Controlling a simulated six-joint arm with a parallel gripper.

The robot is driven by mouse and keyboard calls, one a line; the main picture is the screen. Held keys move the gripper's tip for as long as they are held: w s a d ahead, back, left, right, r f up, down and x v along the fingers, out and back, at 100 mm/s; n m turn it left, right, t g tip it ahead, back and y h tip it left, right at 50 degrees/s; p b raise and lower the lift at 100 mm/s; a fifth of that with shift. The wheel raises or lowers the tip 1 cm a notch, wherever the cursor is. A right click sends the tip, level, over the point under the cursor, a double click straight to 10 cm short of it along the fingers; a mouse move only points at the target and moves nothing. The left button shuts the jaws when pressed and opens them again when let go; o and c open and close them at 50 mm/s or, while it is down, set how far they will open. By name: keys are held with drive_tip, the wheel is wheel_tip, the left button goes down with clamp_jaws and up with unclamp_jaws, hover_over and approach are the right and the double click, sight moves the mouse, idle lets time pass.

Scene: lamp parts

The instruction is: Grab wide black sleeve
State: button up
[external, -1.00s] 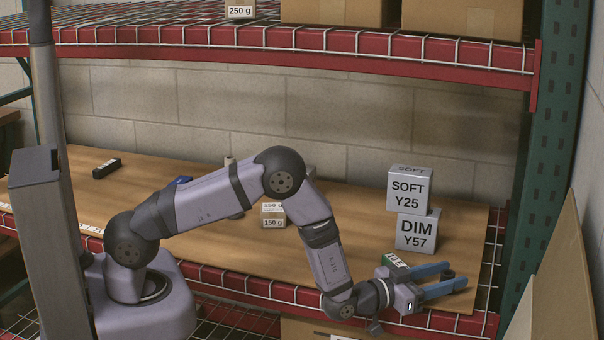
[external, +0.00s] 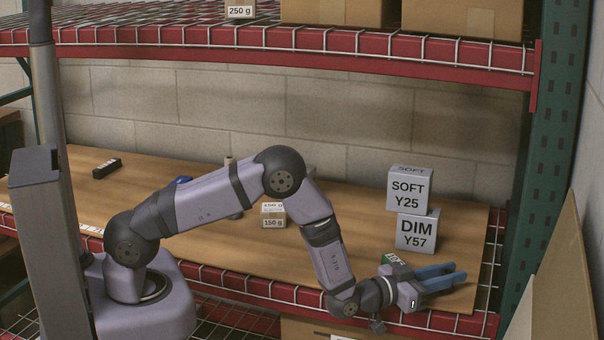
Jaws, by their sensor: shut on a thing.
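My gripper (external: 459,273) has blue fingers and is low over the right front part of the wooden shelf board. The fingers are drawn close together, shut on the wide black sleeve. The sleeve itself does not show clearly, as the fingers and wrist hide the spot from this side.
A grey block marked DIM Y57 (external: 416,232) stands just behind my gripper, with a SOFT Y25 block (external: 409,190) on it. A green, labelled thing (external: 396,262) is beside the wrist. A 150 g box (external: 273,216) and a black bar (external: 106,168) are further left.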

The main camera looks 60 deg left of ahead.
wheel_tip(320, 180, up, 10)
drive_tip(key=shift+f, duration=0.1)
idle(0.4)
